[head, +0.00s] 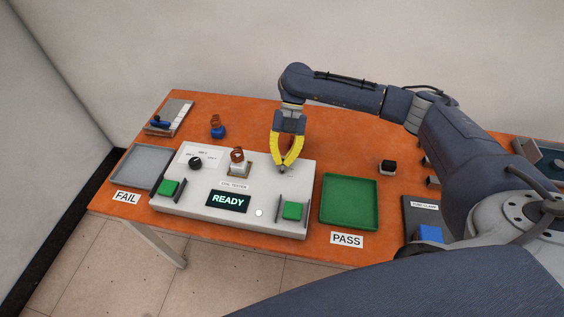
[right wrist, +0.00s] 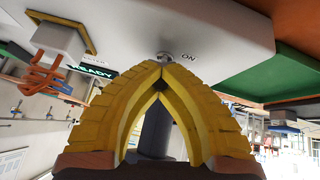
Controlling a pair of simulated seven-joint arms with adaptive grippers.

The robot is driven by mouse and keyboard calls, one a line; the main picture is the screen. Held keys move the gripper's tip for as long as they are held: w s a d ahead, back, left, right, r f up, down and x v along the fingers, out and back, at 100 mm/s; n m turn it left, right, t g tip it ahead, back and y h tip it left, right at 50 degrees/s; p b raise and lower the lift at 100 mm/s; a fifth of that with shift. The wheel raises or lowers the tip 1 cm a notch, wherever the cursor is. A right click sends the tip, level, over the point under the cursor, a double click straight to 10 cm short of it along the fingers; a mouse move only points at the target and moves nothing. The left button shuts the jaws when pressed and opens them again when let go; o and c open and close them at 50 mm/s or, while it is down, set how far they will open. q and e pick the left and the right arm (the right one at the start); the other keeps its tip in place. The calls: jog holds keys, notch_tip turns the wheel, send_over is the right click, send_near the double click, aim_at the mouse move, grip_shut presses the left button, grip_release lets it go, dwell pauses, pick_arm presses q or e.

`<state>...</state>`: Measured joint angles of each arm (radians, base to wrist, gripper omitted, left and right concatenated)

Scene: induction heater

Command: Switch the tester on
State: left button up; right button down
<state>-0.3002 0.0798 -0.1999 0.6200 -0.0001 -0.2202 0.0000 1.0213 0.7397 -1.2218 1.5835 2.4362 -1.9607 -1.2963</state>
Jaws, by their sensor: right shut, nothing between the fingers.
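The coil tester (head: 235,217) is a white box on the orange table, with a lit display (head: 228,201) reading READY. My right gripper (head: 283,167), with yellow fingers, is shut and empty, pointing down at the tester's back right part. In the right wrist view its fingertips (right wrist: 160,66) meet at a small metal switch (right wrist: 165,57) beside an ON label (right wrist: 189,57). The tips seem to touch the switch or sit just by it; they partly hide it. A copper coil (head: 237,155) stands on the tester's socket. My left gripper is not in view.
A black knob (head: 195,163) and two green buttons (head: 169,188) (head: 292,211) are on the tester. A grey FAIL tray (head: 117,180) lies left and a green PASS tray (head: 350,226) right, both empty. Another coil on a blue base (head: 218,131) stands behind.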

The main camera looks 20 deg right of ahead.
jog(key=shift+w+d+f+g+y, duration=0.1)
jog(key=shift+w+d+g+y, duration=0.15)
jog(key=shift+g+y, duration=0.35)
dwell(0.3)
jog(key=c, duration=1.3)
grip_release()
jog(key=shift+c, duration=0.2)
jog(key=v, duration=0.7)
jog(key=shift+w, duration=0.25)
jog(key=shift+d, duration=0.1)
